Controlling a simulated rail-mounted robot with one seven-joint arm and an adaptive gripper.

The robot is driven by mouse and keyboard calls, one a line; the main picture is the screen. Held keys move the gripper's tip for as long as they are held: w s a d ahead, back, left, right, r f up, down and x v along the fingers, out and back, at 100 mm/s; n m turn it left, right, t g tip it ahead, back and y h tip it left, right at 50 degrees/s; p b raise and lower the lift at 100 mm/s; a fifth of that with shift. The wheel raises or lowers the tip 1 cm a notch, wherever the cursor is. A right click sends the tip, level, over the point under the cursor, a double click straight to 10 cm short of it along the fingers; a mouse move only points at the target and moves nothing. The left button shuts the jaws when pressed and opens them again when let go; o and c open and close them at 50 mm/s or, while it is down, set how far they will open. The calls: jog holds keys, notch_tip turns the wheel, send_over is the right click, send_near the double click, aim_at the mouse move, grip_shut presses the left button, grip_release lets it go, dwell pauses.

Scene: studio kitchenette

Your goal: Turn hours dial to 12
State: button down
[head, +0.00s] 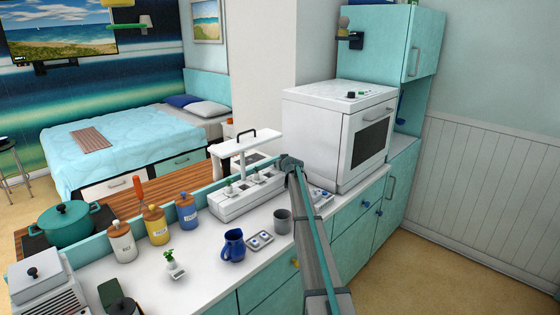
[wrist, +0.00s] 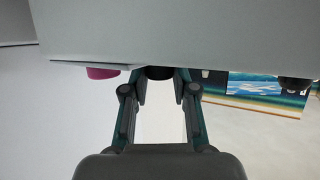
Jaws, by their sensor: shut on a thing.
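In the wrist view, my gripper (wrist: 162,76) has its two fingers on either side of a black knob (wrist: 158,72) and is shut on it. The knob is on a pale grey panel (wrist: 190,30) that fills the top of the view. No numbers or pointer show, so I cannot read its setting or confirm that it is the hours dial. A pink knob (wrist: 103,73) sits to its left, and a dark knob (wrist: 297,82) shows at the far right. In the head view, the end of my arm (head: 290,163) is in front of the white oven, and the fingers are hidden.
A white oven (head: 314,130) stands at the back of the counter. A white appliance (head: 230,205) with a black-handled top is left of my arm. A grey mug (head: 283,222) and blue jug (head: 233,245) stand close to the arm. Several jars and a teal pot (head: 67,225) are farther left.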

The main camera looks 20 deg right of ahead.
jog(key=shift+a+m+h+p, duration=0.1)
jog(key=shift+m+h+p, duration=0.65)
jog(key=shift+p, duration=0.8)
jog(key=shift+h, duration=0.35)
jog(key=shift+f+m+g+h, duration=0.1)
jog(key=shift+m+g+h, duration=0.35)
jog(key=shift+m, duration=0.2)
jog(key=c, duration=0.9)
grip_release()
jog(key=v, duration=1.2)
jog(key=shift+a, duration=0.1)
